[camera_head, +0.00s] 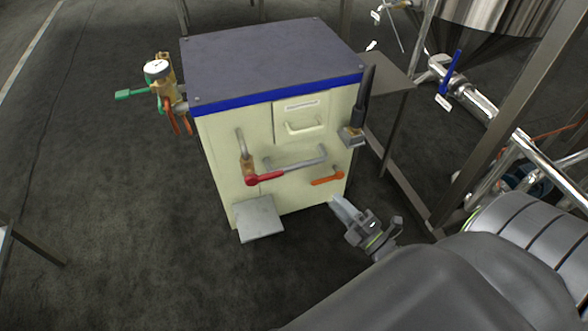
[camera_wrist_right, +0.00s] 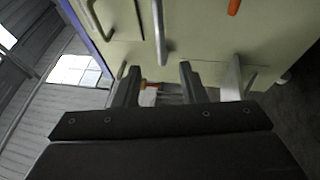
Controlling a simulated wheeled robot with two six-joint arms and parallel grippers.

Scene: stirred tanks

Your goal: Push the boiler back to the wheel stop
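The boiler (camera_head: 215,155) is a cream cabinet with a dark top and blue rim, upright on the floor. On its front are a bent metal handle (camera_head: 295,163), a red-handled tap (camera_head: 265,177) and an orange lever (camera_head: 327,180). My right gripper (camera_head: 338,203) is low by its front right corner, fingers toward the boiler. In the right wrist view (camera_wrist_right: 160,85) its two fingers are spread with a gap between them, and the cream front (camera_wrist_right: 205,40) runs close past them. Contact cannot be told. No wheel stop can be made out. My left gripper is out of view.
A steel tank (camera_head: 490,15) on metal legs stands at the right, with a blue-handled valve (camera_head: 450,72) and pipes. A brown plate (camera_head: 388,75) sits behind the boiler's right side. A green-handled valve (camera_head: 135,93) juts out left. The floor (camera_head: 90,170) at left is mostly clear.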

